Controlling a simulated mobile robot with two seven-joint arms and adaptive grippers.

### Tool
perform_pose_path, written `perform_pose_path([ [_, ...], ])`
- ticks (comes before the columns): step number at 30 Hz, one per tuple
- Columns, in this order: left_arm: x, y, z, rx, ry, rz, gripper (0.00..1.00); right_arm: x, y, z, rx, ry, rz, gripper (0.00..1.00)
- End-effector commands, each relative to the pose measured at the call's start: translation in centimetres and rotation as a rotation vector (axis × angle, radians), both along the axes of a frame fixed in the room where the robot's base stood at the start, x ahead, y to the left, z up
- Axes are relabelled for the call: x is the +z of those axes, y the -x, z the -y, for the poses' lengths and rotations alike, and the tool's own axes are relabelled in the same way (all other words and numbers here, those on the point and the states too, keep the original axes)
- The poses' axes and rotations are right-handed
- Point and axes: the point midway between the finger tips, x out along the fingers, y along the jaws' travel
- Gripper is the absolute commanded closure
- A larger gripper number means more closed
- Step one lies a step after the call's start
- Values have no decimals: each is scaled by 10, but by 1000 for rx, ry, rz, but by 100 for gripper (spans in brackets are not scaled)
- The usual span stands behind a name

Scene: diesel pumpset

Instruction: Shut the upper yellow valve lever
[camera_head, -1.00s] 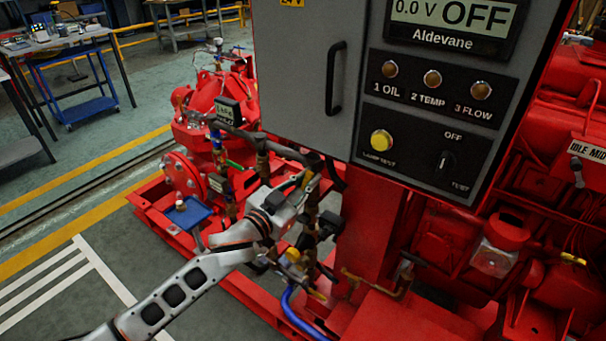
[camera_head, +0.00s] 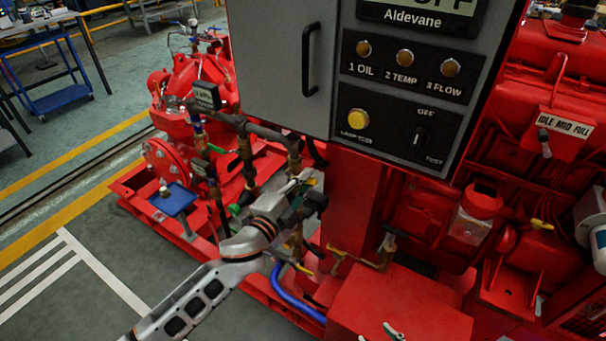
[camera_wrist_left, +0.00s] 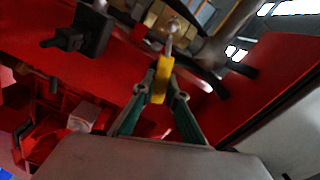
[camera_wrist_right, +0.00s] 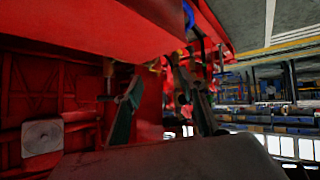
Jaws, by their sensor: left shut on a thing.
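In the left wrist view, my left gripper (camera_wrist_left: 160,95) is shut on a yellow valve lever (camera_wrist_left: 164,72), with a green finger on each side of it. The lever's far end meets a metal and brass fitting. In the head view, my left gripper (camera_head: 308,184) is at the vertical pipework below the grey control panel and mostly hides the upper lever. A lower yellow lever (camera_head: 303,268) shows below it, near the blue hose. In the right wrist view, my right gripper (camera_wrist_right: 160,108) has its fingers apart with nothing between them.
The grey control panel (camera_head: 270,60) overhangs the pipework. A red post (camera_head: 352,205) and red box (camera_head: 400,305) stand to the right. A blue hose (camera_head: 295,292) runs below. A small blue tray (camera_head: 173,199) is at left. Open floor lies at the lower left.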

Motion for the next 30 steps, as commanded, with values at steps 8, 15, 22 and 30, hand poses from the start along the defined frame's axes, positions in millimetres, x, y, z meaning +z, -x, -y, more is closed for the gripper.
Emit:
perform_pose_path([
  [8,-17,3,4,-2,-152,107,100,0,-5,2,0,6,12,60],
  [15,-23,3,4,-2,-227,162,100,-2,-6,2,0,10,12,60],
  [22,-25,3,4,-2,-253,181,100,-3,-5,2,2,10,11,60],
  [30,-25,3,4,-2,-253,182,100,-4,-1,2,2,11,3,60],
])
